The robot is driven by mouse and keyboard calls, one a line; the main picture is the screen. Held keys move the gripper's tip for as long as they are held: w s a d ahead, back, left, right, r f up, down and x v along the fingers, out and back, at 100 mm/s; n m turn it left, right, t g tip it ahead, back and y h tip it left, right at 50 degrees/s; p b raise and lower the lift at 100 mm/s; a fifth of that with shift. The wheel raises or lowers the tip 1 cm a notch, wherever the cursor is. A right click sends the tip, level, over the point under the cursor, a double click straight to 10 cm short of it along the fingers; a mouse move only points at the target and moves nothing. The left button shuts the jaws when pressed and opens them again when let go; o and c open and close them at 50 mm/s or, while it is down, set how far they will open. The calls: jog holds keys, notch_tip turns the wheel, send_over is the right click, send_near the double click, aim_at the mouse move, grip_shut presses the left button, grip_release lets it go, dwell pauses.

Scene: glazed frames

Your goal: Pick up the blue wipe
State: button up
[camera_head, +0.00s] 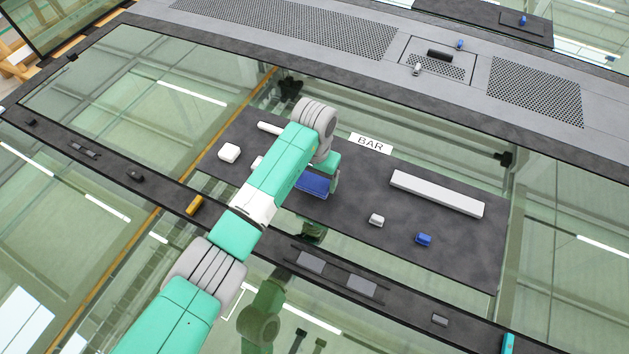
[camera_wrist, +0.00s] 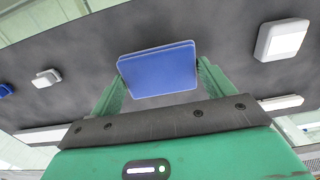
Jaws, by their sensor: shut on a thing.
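The blue wipe (camera_wrist: 158,72) is a flat blue rectangle with rounded corners. In the wrist view it sits between the two green fingers of my gripper (camera_wrist: 160,88), which is shut on it. In the head view the blue wipe (camera_head: 312,184) shows at the right of my arm, over the dark panel (camera_head: 345,212). My arm hides part of the gripper there. I cannot tell whether the wipe still touches the panel.
On the panel lie a long white bar (camera_head: 437,193), a small white block (camera_head: 376,220), a small blue block (camera_head: 424,239) and a white box (camera_head: 229,152). Glass surrounds the panel.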

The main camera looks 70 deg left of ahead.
jog(key=s+d+r+p, duration=0.1)
jog(key=s+d, duration=0.6)
jog(key=s+d+r+p, duration=0.1)
jog(key=s+d, duration=0.2)
jog(key=shift+s+d+r+p, duration=0.25)
jog(key=shift+s+r+p, duration=0.05)
jog(key=shift+p, duration=0.05)
jog(key=shift+s+d+f, duration=0.1)
jog(key=shift+s+d, duration=0.25)
jog(key=shift+s, duration=0.05)
